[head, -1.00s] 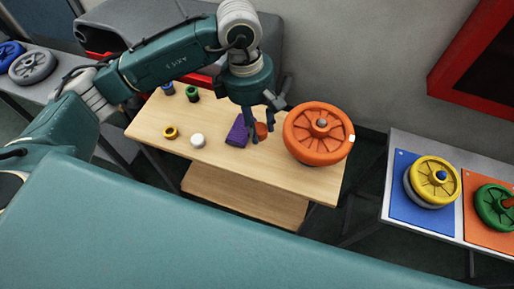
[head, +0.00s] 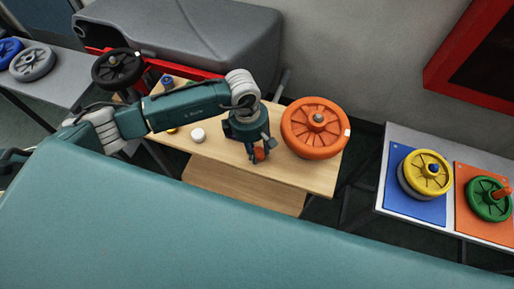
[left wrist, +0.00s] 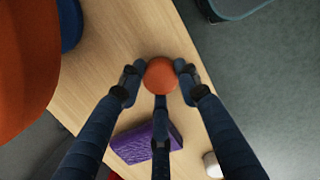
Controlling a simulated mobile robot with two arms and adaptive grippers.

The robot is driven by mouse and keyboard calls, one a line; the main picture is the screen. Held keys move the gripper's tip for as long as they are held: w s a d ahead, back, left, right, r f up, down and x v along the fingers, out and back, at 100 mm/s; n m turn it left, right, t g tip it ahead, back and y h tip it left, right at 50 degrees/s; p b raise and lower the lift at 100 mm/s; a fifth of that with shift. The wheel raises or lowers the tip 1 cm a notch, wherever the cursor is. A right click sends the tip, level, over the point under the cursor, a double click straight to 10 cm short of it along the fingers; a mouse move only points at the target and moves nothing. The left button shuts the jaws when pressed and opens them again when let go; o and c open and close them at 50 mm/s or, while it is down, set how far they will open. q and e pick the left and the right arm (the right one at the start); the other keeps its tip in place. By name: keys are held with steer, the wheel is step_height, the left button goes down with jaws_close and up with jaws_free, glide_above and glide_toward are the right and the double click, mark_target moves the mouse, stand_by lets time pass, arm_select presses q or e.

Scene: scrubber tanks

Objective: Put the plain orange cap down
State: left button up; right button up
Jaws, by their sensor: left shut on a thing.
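My left gripper (head: 257,157) is over the front part of the wooden table. It is shut on the plain orange cap (head: 260,155). In the left wrist view the round orange cap (left wrist: 160,75) sits between the two fingertips, with the table top behind it. I cannot tell whether its underside touches the table. My right gripper is not in view.
A large orange wheel (head: 316,125) stands on the wooden table (head: 225,155) right of the gripper. A white cap (head: 198,135) lies to the left. A purple block (left wrist: 144,142) shows in the wrist view. Yellow (head: 427,170) and green (head: 488,198) wheels are at right.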

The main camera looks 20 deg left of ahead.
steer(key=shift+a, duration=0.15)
arm_select(q)
steer(key=shift+f, duration=0.15)
steer(key=o, duration=1.3)
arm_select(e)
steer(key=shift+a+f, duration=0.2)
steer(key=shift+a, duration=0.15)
arm_select(q)
steer(key=shift+r, duration=0.45)
steer(key=r+b, duration=0.1)
steer(key=r, duration=0.2)
steer(key=a+r+b, duration=0.1)
steer(key=r, duration=0.3)
steer(key=r+b, duration=0.1)
steer(key=r, duration=0.3)
steer(key=shift+a+r, duration=0.2)
steer(key=shift+a, duration=0.1)
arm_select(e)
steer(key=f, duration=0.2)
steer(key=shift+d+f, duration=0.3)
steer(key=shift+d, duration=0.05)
